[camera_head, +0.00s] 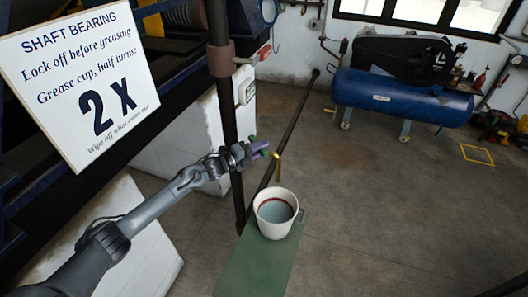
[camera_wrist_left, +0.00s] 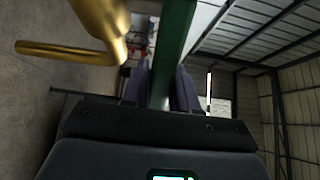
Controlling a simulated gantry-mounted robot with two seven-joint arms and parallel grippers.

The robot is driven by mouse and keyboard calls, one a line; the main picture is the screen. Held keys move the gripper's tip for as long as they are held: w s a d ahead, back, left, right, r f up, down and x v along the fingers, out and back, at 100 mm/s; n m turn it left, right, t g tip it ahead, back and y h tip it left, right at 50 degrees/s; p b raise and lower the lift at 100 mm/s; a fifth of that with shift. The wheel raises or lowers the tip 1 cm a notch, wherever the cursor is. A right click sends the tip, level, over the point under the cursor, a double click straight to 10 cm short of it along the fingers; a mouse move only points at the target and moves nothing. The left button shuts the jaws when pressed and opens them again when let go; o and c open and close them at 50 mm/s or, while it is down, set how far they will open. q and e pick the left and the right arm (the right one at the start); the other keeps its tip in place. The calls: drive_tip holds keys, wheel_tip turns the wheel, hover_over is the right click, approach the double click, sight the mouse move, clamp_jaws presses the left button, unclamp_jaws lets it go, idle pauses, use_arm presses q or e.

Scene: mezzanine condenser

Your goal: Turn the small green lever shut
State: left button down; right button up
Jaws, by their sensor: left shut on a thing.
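The small green lever (camera_wrist_left: 177,35) runs up from between the purple fingers of my left gripper (camera_wrist_left: 160,90) in the left wrist view. My left gripper (camera_head: 262,147) is shut on the lever, and in the head view its fingers hide most of it. A brass tap (camera_wrist_left: 103,22) with a curved spout is just left of the lever in the left wrist view. In the head view the brass spout (camera_head: 279,170) hangs down above a white bucket. My right gripper is not in view.
The white bucket (camera_head: 272,231) with a red band stands on a green bench top (camera_head: 252,266) below the spout. A dark vertical pipe (camera_head: 229,120) stands behind my gripper. A sign (camera_head: 120,50) is at upper left. A blue compressor (camera_head: 400,97) is far off across open floor.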

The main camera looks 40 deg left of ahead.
use_arm(q)
drive_tip(key=h+b, duration=0.1)
drive_tip(key=m+b, duration=0.1)
drive_tip(key=s+g+h+b, duration=0.1)
drive_tip(key=shift+a+f+m+h, duration=0.2)
drive_tip(key=shift+a+m+h, duration=0.1)
drive_tip(key=shift+m, duration=0.1)
drive_tip(key=shift+s+r+m+g+h+b, duration=0.2)
drive_tip(key=shift+m+g+h+b, duration=0.3)
drive_tip(key=shift+h+b, duration=0.15)
drive_tip(key=c, duration=1)
unclamp_jaws()
drive_tip(key=shift+o, duration=0.2)
drive_tip(key=p+v, duration=0.1)
drive_tip(key=v, duration=0.9)
drive_tip(key=shift+s+a, duration=0.2)
drive_tip(key=shift+s, duration=0.15)
drive_tip(key=shift+c, duration=0.3)
